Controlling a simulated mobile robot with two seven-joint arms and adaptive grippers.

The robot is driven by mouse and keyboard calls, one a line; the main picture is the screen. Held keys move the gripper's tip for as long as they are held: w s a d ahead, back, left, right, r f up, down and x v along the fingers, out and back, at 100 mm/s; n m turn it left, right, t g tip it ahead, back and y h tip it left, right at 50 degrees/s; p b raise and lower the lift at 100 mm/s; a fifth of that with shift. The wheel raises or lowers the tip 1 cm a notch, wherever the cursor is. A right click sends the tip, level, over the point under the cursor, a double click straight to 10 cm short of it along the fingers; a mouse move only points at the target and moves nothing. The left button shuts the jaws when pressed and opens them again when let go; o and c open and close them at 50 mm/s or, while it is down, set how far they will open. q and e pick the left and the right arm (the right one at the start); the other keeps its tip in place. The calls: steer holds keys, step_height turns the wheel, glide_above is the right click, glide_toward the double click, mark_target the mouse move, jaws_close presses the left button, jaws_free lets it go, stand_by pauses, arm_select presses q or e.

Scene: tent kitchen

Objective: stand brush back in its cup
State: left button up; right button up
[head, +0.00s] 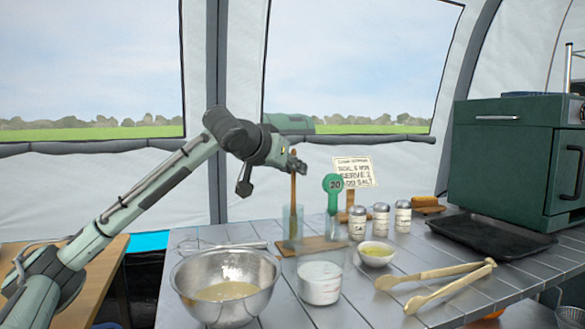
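The brush (293,192) is a thin brown stick that stands close to upright, its lower part inside or behind a clear glass cup (292,232); which of the two is hard to tell. The cup stands on a small wooden board on the counter. My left gripper (296,166) reaches in from the left and is at the upper part of the brush, above the cup's rim. Its fingers look closed around the stick, small in this view. My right gripper is not in view.
Several shakers (381,218), a small bowl (376,254), a measuring cup (320,283), a metal bowl (225,287) and wooden tongs (440,284) crowd around.

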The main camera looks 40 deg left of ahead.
arm_select(q)
steer(key=shift+o, duration=0.5)
steer(key=shift+r, duration=5)
